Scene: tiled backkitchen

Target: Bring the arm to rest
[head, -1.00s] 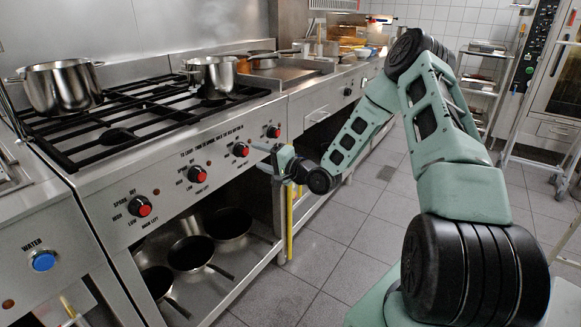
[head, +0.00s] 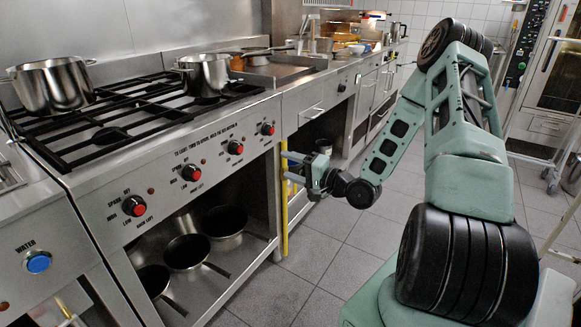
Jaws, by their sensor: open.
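My gripper (head: 290,166) is in the middle of the head view, at the end of my green and black arm. Its two fingers point left and stand apart, with nothing seen between them. It is in front of the right end of the stove (head: 170,165), a little below the height of the red knobs. My arm bends at a high elbow at the top right and comes down to the gripper. I cannot tell the exact gap between the fingertips and the stove front.
A large pot (head: 52,88) and a smaller pot (head: 204,74) stand on the burners. Several dark pans, including one (head: 187,252), lie on the shelf below. A counter continues behind at the right. The tiled floor (head: 330,250) is clear below the gripper.

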